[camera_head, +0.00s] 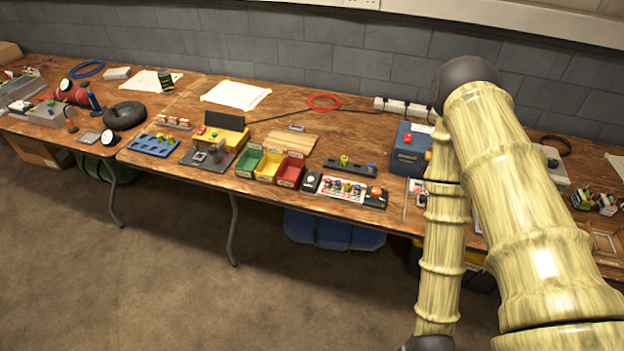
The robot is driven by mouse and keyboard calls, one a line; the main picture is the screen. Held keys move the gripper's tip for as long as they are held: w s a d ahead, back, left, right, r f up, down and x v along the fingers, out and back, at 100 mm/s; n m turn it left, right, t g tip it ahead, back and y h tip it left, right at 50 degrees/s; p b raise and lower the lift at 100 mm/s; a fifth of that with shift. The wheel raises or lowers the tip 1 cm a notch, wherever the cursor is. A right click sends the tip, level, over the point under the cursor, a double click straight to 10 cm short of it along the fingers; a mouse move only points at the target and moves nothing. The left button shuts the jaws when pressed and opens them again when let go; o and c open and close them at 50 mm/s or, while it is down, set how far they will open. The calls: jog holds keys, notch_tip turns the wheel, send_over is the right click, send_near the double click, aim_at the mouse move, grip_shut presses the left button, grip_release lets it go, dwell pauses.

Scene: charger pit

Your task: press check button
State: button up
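No label reading "check" can be made out, so I cannot tell which button is the check button. Several button-like parts show on the table. A small black box with a round white top (310,181) stands at the front edge. A dark unit with an orange-red round top (376,196) stands to its right, beyond a white panel with coloured knobs (342,188). A blue box (409,150) with a red part on it stands further back, next to my arm. My arm fills the right side; my gripper is out of view.
Green, yellow and red bins (289,171) stand mid-table, with a yellow device (222,135) behind them to the left. A power strip (403,107) lies by the wall. My arm hides part of the right table. The floor (170,270) in front is open.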

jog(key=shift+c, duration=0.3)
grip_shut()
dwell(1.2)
